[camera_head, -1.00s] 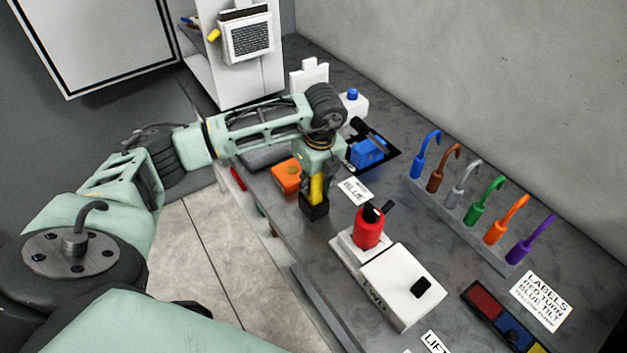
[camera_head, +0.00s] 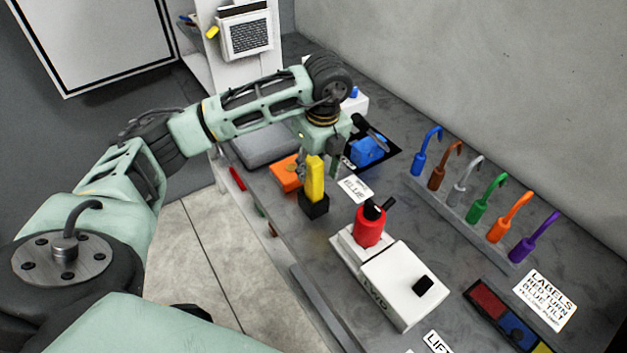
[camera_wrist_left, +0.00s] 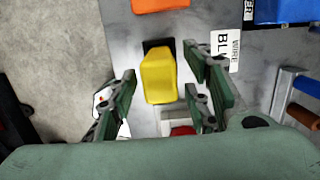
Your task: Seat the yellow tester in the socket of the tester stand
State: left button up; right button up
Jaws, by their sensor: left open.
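The yellow tester (camera_head: 315,180) stands upright in the black socket of the tester stand (camera_head: 314,206), near the table's front edge. In the left wrist view the yellow tester (camera_wrist_left: 159,75) shows below the camera, with a dark edge of the stand (camera_wrist_left: 158,46) behind it. My left gripper (camera_head: 322,165) is above the tester. In the left wrist view its green fingers (camera_wrist_left: 160,97) are spread wide, with gaps on both sides of the tester. How deep the tester sits in the socket is hard to tell. My right gripper is not in view.
An orange block (camera_head: 286,172) stands just left of the stand. A blue device (camera_head: 366,151) lies on a black mat behind. A red cylinder (camera_head: 369,228) stands on a white unit (camera_head: 402,284) to the right. Several coloured hooked tools (camera_head: 477,198) line a rack at the back.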

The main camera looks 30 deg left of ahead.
pick_arm(q)
jog(key=r, duration=0.4)
jog(key=d+r+b, duration=0.1)
jog(key=r, duration=0.2)
jog(key=shift+s, duration=0.25)
jog(key=shift+f, duration=0.1)
